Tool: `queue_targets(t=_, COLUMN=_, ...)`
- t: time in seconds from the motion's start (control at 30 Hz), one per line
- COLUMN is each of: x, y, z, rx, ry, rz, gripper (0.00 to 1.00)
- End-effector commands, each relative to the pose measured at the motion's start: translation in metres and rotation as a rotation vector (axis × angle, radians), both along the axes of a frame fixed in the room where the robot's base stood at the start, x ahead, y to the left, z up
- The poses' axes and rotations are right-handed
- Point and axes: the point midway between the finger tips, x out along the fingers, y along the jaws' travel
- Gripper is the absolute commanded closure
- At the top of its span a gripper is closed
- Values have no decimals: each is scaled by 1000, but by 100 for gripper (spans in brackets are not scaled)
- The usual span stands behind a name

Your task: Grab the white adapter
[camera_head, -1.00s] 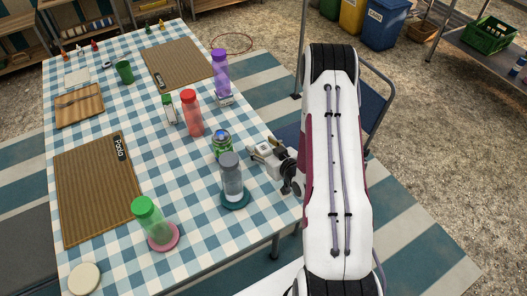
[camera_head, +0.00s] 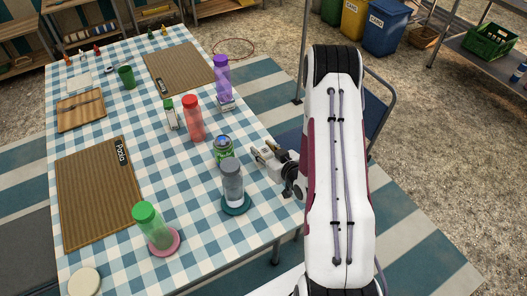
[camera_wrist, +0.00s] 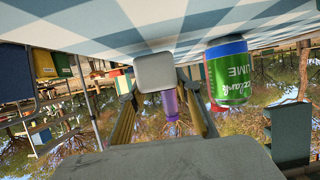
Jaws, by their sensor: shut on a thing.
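The white adapter, a small pale block with rounded corners, shows its end face in the wrist view (camera_wrist: 155,72). It sits between the two fingers of my gripper (camera_wrist: 157,98), which is shut on it. In the head view my gripper (camera_head: 267,157) is at the right edge of the checked table, right of the green jar (camera_head: 223,148). The adapter is small there and mostly hidden by the fingers. I cannot tell whether it touches the cloth. The wrist view is upside down, with the tabletop above.
Red (camera_head: 193,118) and purple (camera_head: 221,77) bottles stand farther back. Bare cloth lies left of the jar.

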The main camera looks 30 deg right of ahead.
Motion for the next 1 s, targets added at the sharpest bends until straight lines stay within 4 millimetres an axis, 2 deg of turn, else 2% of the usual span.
queue_targets(t=0.6, x=0, y=0, z=65, rx=-1, ry=-3, rz=-1, gripper=90)
queue_targets(t=1.0, x=0, y=0, z=85, rx=0, ry=-1, rz=0, gripper=90)
